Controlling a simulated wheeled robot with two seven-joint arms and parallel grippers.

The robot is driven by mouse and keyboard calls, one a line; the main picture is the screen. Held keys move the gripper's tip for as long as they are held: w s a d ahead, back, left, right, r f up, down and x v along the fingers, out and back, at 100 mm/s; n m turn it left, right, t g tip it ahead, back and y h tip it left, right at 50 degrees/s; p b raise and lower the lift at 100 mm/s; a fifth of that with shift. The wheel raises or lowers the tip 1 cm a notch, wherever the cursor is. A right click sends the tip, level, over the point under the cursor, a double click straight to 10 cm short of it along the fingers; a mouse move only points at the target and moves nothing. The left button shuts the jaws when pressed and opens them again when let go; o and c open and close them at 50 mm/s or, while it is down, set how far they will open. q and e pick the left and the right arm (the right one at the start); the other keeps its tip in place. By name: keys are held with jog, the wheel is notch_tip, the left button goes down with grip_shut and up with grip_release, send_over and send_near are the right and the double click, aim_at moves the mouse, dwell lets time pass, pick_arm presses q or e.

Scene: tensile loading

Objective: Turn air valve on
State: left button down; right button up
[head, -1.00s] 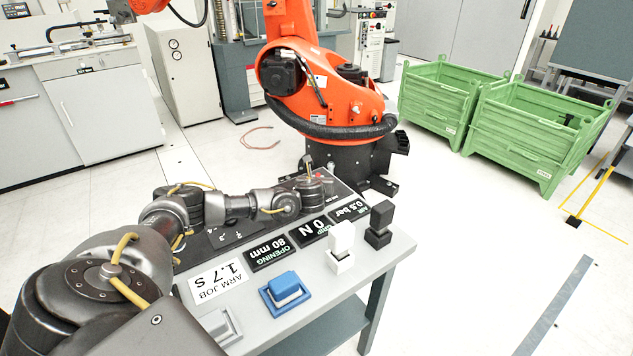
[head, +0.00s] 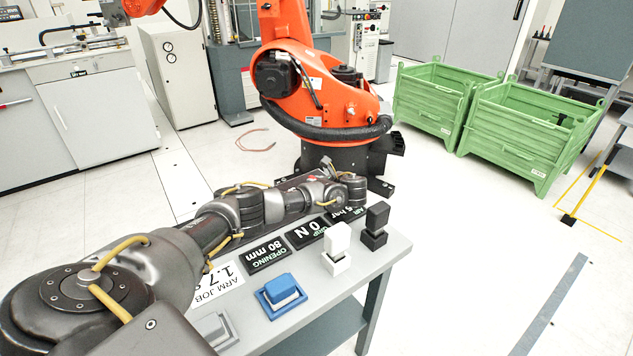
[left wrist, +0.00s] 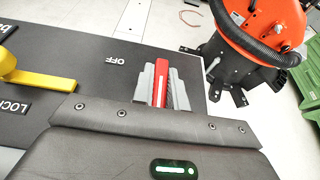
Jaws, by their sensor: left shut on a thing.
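The air valve's red handle (left wrist: 162,82) shows in the left wrist view, standing between the grey fingers of my left gripper (left wrist: 161,84). The gripper is shut on it. An OFF label (left wrist: 115,61) lies on the black panel to the left of the handle, apart from it. The handle's base and any ON label are hidden. In the head view my left wrist is over the far right part of the panel, and the fingers cannot be made out. My right gripper is not in view.
A yellow handle (left wrist: 30,80) sits left on the panel by a LOCK label. Blue (head: 282,290), white (head: 337,248) and black (head: 375,226) blocks stand along the table's front. An orange robot arm (head: 320,100) stands behind. Green crates (head: 520,130) are at the back right.

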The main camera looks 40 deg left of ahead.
pick_arm(q)
jog(key=shift+a, duration=0.15)
dwell(0.3)
jog(key=c, duration=1.4)
grip_release()
